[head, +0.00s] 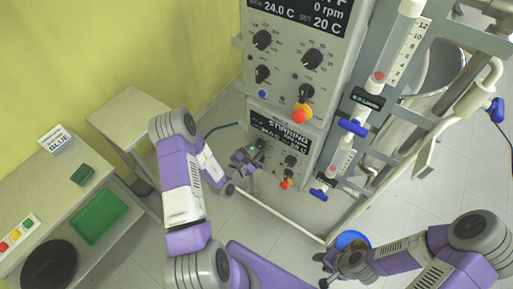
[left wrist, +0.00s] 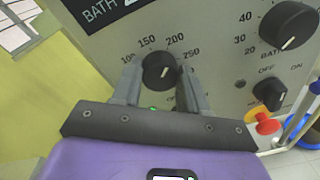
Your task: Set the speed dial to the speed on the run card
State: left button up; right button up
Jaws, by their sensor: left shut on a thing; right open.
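The speed dial (left wrist: 159,71) is a round black knob on a grey control panel, with marks from 100 to 250 showing around it in the left wrist view. My left gripper (left wrist: 161,88) is shut on this dial, one finger on each side. A short white line shows on the knob, but I cannot tell its exact reading. In the head view my left gripper (head: 250,154) is at the lower control panel (head: 309,146), whose display reads STIRRING. My right gripper (head: 328,270) is open, low and away from the panel. I see no readable run card.
On the lower panel, a second black dial (left wrist: 288,25), a black switch (left wrist: 268,94) and a red-and-yellow stop button (left wrist: 262,123) are right of the gripper. A similar upper panel (head: 286,62) stands above. A blue bucket (head: 352,240) is near my right gripper. Side tables stand left.

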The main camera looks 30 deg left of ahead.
pick_arm(q)
jog(key=o, duration=1.1)
jog(key=shift+c, duration=0.2)
jog(key=s+b, duration=0.1)
jog(key=s, duration=0.6)
jog(key=shift+s+a+r, duration=0.25)
jog(key=shift+a+r, duration=0.05)
